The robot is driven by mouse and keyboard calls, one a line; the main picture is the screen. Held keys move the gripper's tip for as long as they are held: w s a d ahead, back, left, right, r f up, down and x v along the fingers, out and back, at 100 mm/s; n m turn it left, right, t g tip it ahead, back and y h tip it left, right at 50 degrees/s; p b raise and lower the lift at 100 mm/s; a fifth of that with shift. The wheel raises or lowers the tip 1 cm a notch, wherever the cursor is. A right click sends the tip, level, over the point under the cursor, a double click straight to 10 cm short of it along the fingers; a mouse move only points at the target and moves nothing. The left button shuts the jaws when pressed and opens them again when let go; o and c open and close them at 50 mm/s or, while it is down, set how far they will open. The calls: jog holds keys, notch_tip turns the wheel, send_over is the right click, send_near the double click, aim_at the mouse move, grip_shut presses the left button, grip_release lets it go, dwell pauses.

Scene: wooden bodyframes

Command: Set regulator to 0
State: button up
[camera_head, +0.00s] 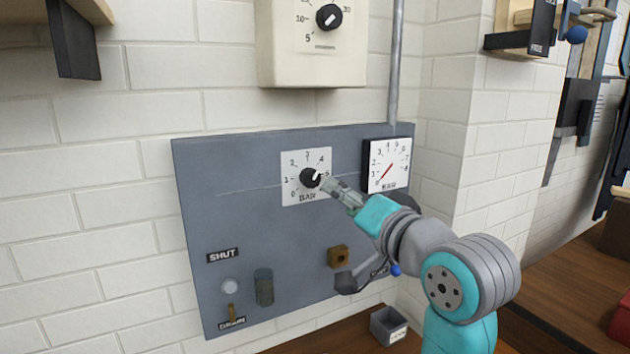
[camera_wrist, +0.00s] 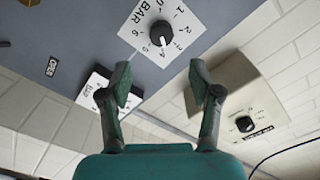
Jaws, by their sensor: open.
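The regulator is a black round knob (camera_head: 310,177) on a white BAR scale plate (camera_head: 292,192), fixed to a grey wall panel. In the wrist view the knob (camera_wrist: 161,35) sits ahead of the fingers, and its white mark points toward the 3 to 4 side of the scale; the exact reading is unclear. My gripper (camera_head: 333,188) is just right of the knob in the head view, partly covering the plate's right edge. In the wrist view my gripper (camera_wrist: 160,82) is open and empty, its fingertips apart from the knob and spread to either side.
A BAR gauge (camera_head: 388,165) with a red needle pointing low left is right of the regulator. A cream box (camera_head: 312,60) with another dial is above. A brown square fitting (camera_head: 338,256), a cylinder (camera_head: 264,287) and SHUT and DRAIN labels are below.

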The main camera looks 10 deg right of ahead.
aim_at(314, 179)
jog(key=x, duration=1)
jog(key=shift+w+a+r, duration=0.1)
jog(key=shift+w+a, duration=0.05)
jog(key=shift+w, duration=0.25)
jog(key=c, duration=1.1)
jog(key=shift+c, duration=0.2)
